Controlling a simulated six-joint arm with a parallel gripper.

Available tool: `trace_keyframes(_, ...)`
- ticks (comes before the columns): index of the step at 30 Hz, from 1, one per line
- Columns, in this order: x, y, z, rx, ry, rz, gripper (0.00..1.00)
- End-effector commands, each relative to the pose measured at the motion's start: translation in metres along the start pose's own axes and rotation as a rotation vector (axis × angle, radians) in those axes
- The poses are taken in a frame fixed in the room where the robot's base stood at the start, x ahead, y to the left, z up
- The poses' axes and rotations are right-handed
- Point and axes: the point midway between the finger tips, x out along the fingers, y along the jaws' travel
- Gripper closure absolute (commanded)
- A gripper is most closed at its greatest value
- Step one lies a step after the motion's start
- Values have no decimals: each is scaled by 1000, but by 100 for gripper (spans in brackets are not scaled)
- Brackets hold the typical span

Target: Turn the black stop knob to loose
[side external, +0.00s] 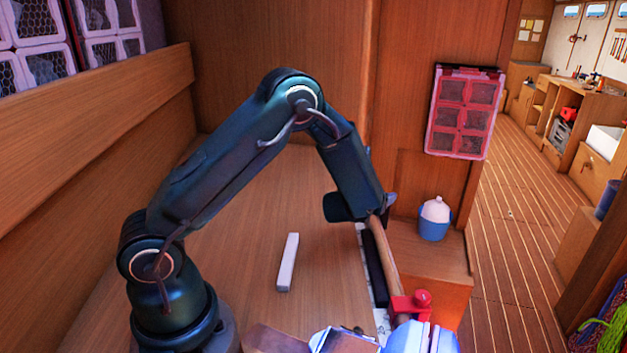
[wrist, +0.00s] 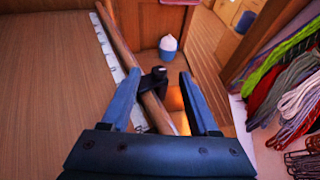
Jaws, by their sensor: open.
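The black stop (wrist: 150,83) with its knob (wrist: 159,71) sits on a wooden rail (wrist: 152,103) in the wrist view. My gripper (wrist: 160,75) is open, with its blue fingers on either side of the knob in the picture. The knob shows in the gap near the fingertips; I see no clear contact, and cannot judge the depth. How far the knob is turned cannot be read. In the side external view the wooden rail (side external: 387,250) runs from behind my wrist toward the front. There my gripper is mostly hidden by my arm, and the black stop cannot be made out.
A red clamp (side external: 405,307) sits on the rail's near part. A blue and white bottle (side external: 434,220) stands on a ledge right of the rail. A pale block (side external: 288,262) lies on the bench. Coiled lines (wrist: 285,95) hang at the right in the wrist view.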

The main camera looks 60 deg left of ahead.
Motion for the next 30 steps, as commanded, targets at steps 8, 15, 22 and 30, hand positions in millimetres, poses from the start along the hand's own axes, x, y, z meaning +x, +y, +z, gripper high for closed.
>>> trace_keyframes(8,14,0,-13,-5,-3,-1,39)
trace_keyframes(15,40,0,-12,-7,-3,1,39)
trace_keyframes(22,55,0,-12,-5,-2,0,39)
trace_keyframes(30,57,0,-12,-5,-2,-1,39)
